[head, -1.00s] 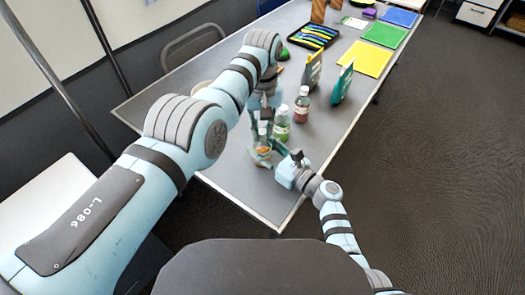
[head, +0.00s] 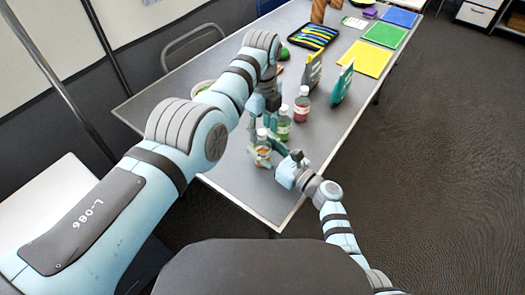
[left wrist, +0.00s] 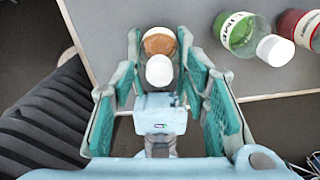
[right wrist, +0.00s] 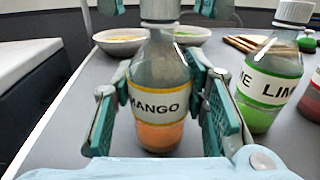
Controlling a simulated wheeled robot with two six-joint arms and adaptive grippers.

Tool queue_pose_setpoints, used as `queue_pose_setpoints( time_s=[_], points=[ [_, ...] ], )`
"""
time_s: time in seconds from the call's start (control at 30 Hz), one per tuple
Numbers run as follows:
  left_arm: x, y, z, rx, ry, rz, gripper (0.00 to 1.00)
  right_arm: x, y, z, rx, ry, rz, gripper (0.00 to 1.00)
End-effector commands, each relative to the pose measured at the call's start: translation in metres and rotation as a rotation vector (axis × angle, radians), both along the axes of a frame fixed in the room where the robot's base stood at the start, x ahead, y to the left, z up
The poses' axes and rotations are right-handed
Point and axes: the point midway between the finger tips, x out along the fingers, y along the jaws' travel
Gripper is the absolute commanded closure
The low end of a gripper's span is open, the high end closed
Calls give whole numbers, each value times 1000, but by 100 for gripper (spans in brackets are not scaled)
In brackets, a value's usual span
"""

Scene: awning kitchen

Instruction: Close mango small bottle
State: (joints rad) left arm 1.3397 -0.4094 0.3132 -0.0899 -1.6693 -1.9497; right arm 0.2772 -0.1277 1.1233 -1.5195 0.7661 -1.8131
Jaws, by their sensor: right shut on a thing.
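The mango bottle (right wrist: 158,110), clear with orange contents and a white-and-yellow label, stands upright near the table's front corner. It also shows in the head view (head: 263,154). My right gripper (right wrist: 160,125) has its fingers on both sides of the bottle's body and is shut on it. A white cap (left wrist: 160,70) shows at the bottle's top in the left wrist view, seemingly on the neck; how tight it sits cannot be told. My left gripper (head: 262,120) is above the bottle, pointing down. Its fingers are apart on either side of the cap, without visible contact.
A green lime bottle (head: 284,127) and a red bottle (head: 302,106) stand close beside the mango bottle. Bowls (right wrist: 120,42) lie behind it. Two cartons (head: 343,84), a black tray (head: 313,37) and coloured sheets (head: 364,58) are farther back. The table's near right side is clear.

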Motion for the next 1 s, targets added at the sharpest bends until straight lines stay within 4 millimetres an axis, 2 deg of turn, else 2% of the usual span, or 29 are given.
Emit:
queue_pose_setpoints(
  time_s=[0.17, 0.27, 0.63, 0.77, 0.97, 1.0],
  points=[
    [0, 0, 1, 0, 0, 0, 58, 0, 0, 0, 0, 0, 0, 100],
    [1, -1, 10, -1, -1, -1, 58, 0, 0, 0, 0, 0, -1, 100],
    [0, 0, 68, -1, 0, 1, 58, 0, 0, 0, 0, 0, -1, 100],
    [0, 0, 75, 0, 1, 1, 58, 0, 0, 0, 0, 0, -1, 100],
    [0, 0, 75, 0, 1, 1, 58, 0, 0, 0, 0, 0, -1, 100],
    [0, 0, 75, 0, 1, 0, 58, 0, 0, 0, 0, 0, -1, 55]
  ],
)
